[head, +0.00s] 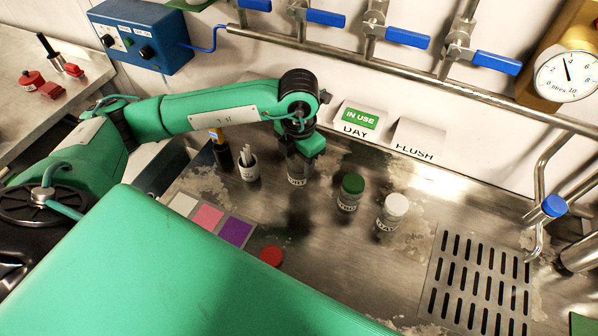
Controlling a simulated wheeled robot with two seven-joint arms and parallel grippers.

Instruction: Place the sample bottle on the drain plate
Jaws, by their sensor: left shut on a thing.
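My left gripper (300,148) points down at the back of the steel worktop and is shut on a clear, open-topped-looking sample bottle (297,172) with a pale label. The bottle is upright; its upper part is hidden by the gripper, and I cannot tell whether its base touches the worktop. The drain plate (432,297), a slotted metal plate, lies at the right of the worktop, well apart from the bottle, with nothing on it. My right gripper is not in view.
A green-capped bottle (348,193) and a white-capped bottle (391,212) stand between the held bottle and the drain plate. A red cap (271,256) lies in front. A holder cup (248,169) stands left. Pipes with blue valve handles (405,37) run behind; a blue-topped spout (553,206) stands right.

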